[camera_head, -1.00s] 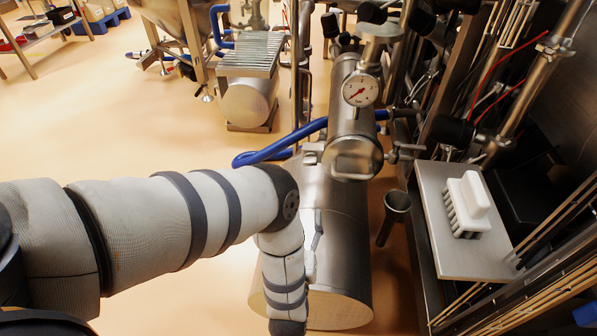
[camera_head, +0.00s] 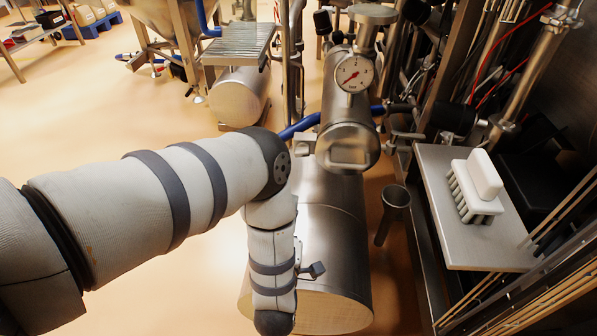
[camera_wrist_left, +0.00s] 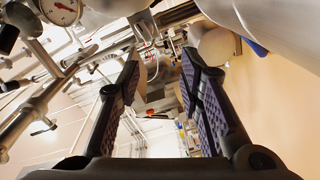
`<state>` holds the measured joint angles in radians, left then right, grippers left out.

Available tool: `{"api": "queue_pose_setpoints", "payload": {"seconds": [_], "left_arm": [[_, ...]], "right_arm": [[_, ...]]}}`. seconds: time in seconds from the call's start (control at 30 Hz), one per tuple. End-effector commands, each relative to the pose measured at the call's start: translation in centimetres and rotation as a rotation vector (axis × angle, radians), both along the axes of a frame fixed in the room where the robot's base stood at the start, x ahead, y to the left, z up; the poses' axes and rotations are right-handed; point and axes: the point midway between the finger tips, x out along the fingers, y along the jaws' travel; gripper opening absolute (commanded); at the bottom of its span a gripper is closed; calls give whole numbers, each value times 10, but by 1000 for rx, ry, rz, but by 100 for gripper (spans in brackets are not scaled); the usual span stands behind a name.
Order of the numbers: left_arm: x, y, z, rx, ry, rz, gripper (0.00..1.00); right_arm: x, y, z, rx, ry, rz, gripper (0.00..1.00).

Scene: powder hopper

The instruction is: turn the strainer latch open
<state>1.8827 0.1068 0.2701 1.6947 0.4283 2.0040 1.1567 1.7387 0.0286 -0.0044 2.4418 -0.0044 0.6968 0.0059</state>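The strainer (camera_head: 337,105) is a shiny steel cylinder with a round end cap (camera_head: 347,148) facing me, right of centre in the head view. A pressure gauge (camera_head: 354,74) sits on top of it. Small metal fittings stick out at the left (camera_head: 305,144) and right (camera_head: 407,138) of the cap; I cannot tell which is the latch. My left arm bends down in front, left of the strainer, and its gripper is hidden in the head view. In the left wrist view my left gripper (camera_wrist_left: 160,75) is open, with nothing between its fingers. My right gripper is not in view.
A large steel cylinder (camera_head: 330,220) lies below the strainer. A steel shelf (camera_head: 475,245) with a white brush-like block (camera_head: 475,190) stands to the right. Pipes crowd the back right. The floor at upper left is open.

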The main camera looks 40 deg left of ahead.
Motion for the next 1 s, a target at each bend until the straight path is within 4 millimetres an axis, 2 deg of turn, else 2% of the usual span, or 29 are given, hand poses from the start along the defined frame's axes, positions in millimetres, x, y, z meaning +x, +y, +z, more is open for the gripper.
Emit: {"api": "queue_pose_setpoints", "payload": {"seconds": [0.03, 0.1, 0.2, 0.27, 0.4, 0.5, 0.7, 0.83, 1.0], "left_arm": [[13, 11, -10, -156, -100, 13, 33], [31, 16, 1, -347, -237, 9, 33], [43, 19, 11, -475, -333, -2, 33], [48, 22, 12, -488, -345, -2, 33], [64, 32, 5, -487, -340, -1, 33], [89, 46, 15, -481, -346, -7, 33], [128, 70, 16, -480, -344, -6, 33], [141, 78, 16, -480, -342, -7, 33], [146, 81, 18, -481, -341, -7, 33]], "right_arm": [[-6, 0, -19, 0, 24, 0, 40], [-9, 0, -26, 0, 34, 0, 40], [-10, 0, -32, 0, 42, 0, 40], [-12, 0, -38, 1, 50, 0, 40], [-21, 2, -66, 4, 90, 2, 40], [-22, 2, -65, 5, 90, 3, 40], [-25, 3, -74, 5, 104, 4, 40], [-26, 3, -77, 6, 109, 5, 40], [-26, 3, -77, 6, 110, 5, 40]]}}
